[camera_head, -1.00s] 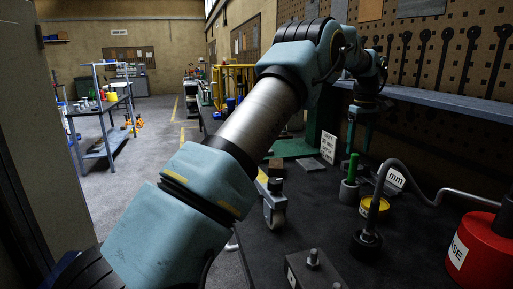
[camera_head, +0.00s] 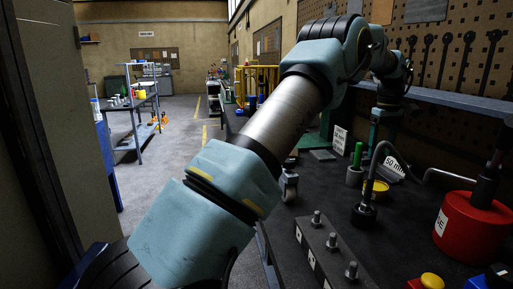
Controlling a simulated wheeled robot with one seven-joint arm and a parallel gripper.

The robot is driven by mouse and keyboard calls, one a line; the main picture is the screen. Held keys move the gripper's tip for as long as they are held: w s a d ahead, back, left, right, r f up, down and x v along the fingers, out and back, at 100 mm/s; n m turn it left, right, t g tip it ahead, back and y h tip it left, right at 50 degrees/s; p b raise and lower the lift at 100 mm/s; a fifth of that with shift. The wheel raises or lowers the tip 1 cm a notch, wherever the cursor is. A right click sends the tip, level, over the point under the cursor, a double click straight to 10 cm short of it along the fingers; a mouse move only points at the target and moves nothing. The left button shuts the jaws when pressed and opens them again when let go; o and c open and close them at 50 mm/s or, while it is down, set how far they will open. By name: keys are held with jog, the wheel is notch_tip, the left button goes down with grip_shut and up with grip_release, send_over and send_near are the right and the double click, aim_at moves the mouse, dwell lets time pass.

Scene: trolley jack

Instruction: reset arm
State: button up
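My arm reaches from the lower left up over the dark bench (camera_head: 290,215) and bends down at the far end. My gripper (camera_head: 385,143) points down above the back of the bench, below the level of the grey shelf. Its two teal fingers look apart, with nothing seen between them. The fingertips are small and partly lost against the dark background.
A metal block with several bolts (camera_head: 331,245), a caster wheel (camera_head: 289,186), a green-handled tool (camera_head: 357,156), a black-based bent rod (camera_head: 364,214) and a red can (camera_head: 470,222) stand on the bench. A grey shelf (camera_head: 450,101) runs behind. Open floor (camera_head: 180,165) lies left.

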jog(key=s+a+f+m, duration=0.1)
jog(key=a, duration=1.3)
jog(key=s+a+f+m, duration=0.1)
jog(key=a+f, duration=0.1)
jog(key=a, duration=1.1)
jog(key=s+a+f, duration=0.2)
jog(key=s+a, duration=0.6)
jog(key=s+a+f+m+t, duration=0.1)
jog(key=s+a+f, duration=0.2)
jog(key=s+a, duration=0.6)
jog(key=shift+t, duration=0.3)
jog(key=shift+a, duration=0.1)
